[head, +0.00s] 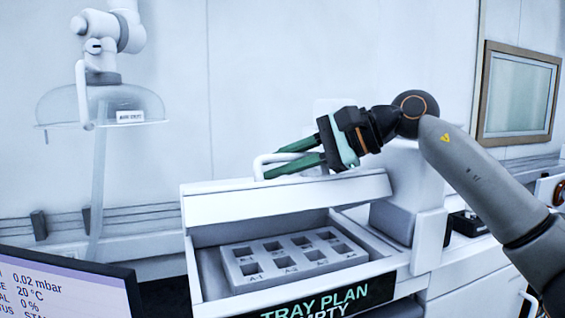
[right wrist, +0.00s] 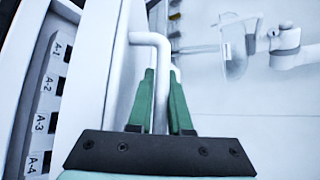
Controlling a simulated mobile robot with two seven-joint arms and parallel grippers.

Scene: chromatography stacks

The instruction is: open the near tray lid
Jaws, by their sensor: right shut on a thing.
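The near tray lid (head: 285,203) is a white panel, tilted up off the white tray box (head: 194,268), with a gap at its front. Its white bar handle (head: 258,166) is at the lid's top edge. My right gripper (head: 271,165) is shut on the handle, with its green fingers on either side of the bar. The right wrist view shows the handle (right wrist: 143,38) running between the fingertips (right wrist: 162,75). Below the lid, a grey rack (head: 240,284) with several square wells, which look empty, sits inside the box. My left gripper is not in view.
A sign reading "TRAY PLAN" (head: 325,300) is on the box front. A monitor (head: 65,285) stands at the lower left. A white arm (head: 105,35) and a clear dome (head: 100,104) are at the upper left. A framed window (head: 518,92) is on the right wall.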

